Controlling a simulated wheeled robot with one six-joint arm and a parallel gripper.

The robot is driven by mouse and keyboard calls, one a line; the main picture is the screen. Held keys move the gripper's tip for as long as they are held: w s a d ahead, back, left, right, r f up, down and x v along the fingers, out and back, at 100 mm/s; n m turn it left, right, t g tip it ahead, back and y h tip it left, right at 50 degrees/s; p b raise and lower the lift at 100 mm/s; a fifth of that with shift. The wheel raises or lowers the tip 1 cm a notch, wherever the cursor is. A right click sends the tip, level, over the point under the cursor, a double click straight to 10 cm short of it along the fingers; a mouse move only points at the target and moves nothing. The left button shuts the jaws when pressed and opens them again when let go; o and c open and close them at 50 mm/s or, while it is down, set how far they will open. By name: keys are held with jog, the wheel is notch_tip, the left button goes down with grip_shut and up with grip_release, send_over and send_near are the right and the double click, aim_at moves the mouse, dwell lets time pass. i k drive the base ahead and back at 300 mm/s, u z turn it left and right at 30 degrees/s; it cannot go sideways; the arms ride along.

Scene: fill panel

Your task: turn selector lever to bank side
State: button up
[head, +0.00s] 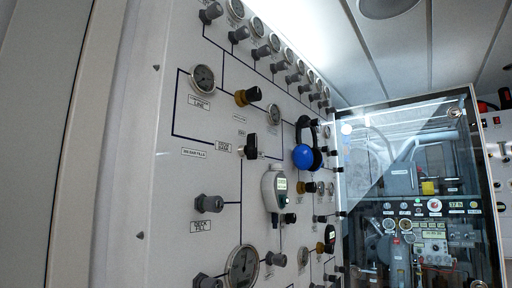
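The white fill panel (160,170) fills the left and middle of the head view, seen at a steep angle. A black lever-like handle (251,146), probably the selector lever, sits mid-panel beside a small label plate (223,149). The handle looks roughly upright, but its exact pointing direction is hard to tell. The small label lettering is too blurred to read surely, so I cannot tell which side is bank. My gripper is not in view.
Blue-cupped ear muffs (303,157) and a pale handheld meter (273,190) hang right of the handle. Grey knobs (209,204) and gauges (203,79) stick out around it. A glass-fronted cabinet (415,200) stands at the right.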

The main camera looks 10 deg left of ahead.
aim_at(251, 149)
jog(key=z, duration=0.95)
jog(key=i, duration=2.1)
jog(key=u, duration=2)
